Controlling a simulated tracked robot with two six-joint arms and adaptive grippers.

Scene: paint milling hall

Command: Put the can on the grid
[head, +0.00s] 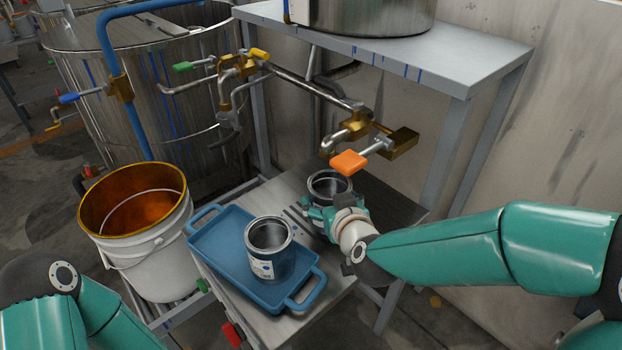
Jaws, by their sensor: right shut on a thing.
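An open metal can (327,182) is under the brass spout with the orange handle, its upper part visible. My right gripper (322,212) is shut on this can from the front right and hides its lower part. Dark slots of the grid (298,217) show in the metal table top just left of the gripper. I cannot tell whether the can's base touches the grid. A second open can (270,250) with a label stands upright on the blue tray (215,238). My left arm shows at the lower left, but its gripper is out of view.
The orange-handled valve (350,161) hangs close above the held can. A white bucket (150,240), orange-brown inside, stands left of the table. Pipes with green, yellow and blue handles run behind, before a large steel vat (130,110). A grey stand (455,60) rises at the back right.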

